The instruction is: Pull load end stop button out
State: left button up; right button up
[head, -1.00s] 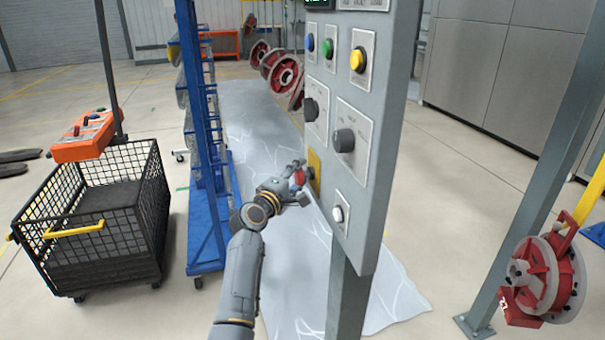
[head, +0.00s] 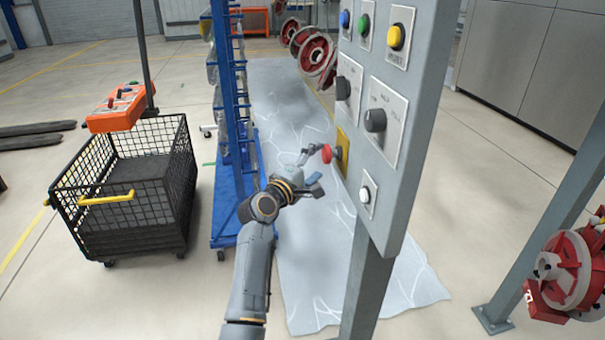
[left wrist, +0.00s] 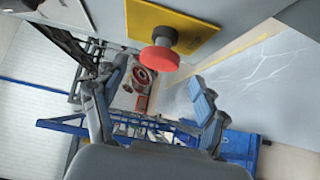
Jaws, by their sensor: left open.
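The red stop button (head: 328,153) stands out from a yellow plate (head: 343,150) on the side of the grey control panel. In the left wrist view the red button (left wrist: 159,69) sits on a grey stem in front of the yellow plate (left wrist: 190,25). My left gripper (head: 313,168) is beside the button in the head view. In the left wrist view its fingers (left wrist: 160,95) are spread wide with nothing between them, and the button lies just beyond the gap, apart from both fingers. My right gripper is in neither view.
The control panel (head: 415,150) carries blue, green, yellow and white buttons and black knobs. Its post (head: 365,290) stands below. A blue rack (head: 228,130) and a black wire cart (head: 130,240) stand left. A red reel (head: 570,270) is at right.

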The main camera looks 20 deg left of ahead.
pick_arm(q)
jog(key=s+a, duration=0.1)
jog(key=s, duration=0.5)
jog(key=shift+s+a, duration=0.15)
jog(key=shift+s, duration=0.2)
